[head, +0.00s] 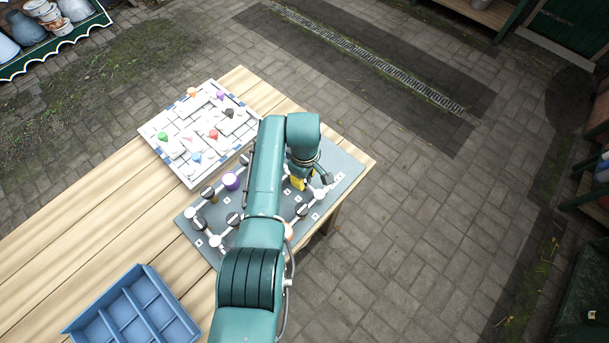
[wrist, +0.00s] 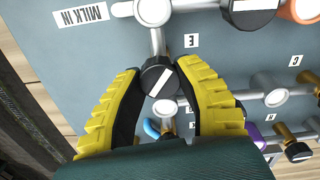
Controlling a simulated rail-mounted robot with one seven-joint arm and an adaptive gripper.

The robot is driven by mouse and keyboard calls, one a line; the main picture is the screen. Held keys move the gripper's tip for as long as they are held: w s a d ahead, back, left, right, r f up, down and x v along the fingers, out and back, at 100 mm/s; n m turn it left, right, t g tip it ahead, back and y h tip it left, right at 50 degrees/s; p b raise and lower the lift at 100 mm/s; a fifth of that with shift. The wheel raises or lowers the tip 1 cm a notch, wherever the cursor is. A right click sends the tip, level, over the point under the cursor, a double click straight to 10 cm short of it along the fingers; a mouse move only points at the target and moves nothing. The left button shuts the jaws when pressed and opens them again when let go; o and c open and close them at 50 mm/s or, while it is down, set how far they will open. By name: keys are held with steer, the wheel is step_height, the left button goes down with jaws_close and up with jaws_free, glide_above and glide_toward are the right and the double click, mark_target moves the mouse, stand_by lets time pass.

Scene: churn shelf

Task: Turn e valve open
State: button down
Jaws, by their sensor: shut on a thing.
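The e valve (wrist: 160,78) has a round black knob with a white bar. It sits on a white pipe beside the label E (wrist: 191,41) in the wrist view. The bar lies slanted to the pipe, which runs roughly up and down the picture. My gripper (wrist: 159,75) has yellow ribbed fingers with dark pads, one on each side of the knob, and is shut on it. In the head view my gripper (head: 298,183) is at the right part of the grey panel (head: 345,174); my arm hides the panel's middle and the knob itself.
Other valves stand close by, including a black knob (wrist: 252,12) at the top of the wrist view. A MILK IN label (wrist: 82,15) is at upper left. A white maze board (head: 178,128) and a blue divided tray (head: 130,308) lie on the wooden table (head: 90,215).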

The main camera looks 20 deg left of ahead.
steer(key=n, duration=0.3)
steer(key=shift+f+n, duration=0.1)
steer(key=shift+n, duration=2)
steer(key=shift+s, duration=0.1)
steer(key=c, duration=0.6)
jaws_free()
step_height(320, 180, up, 12)
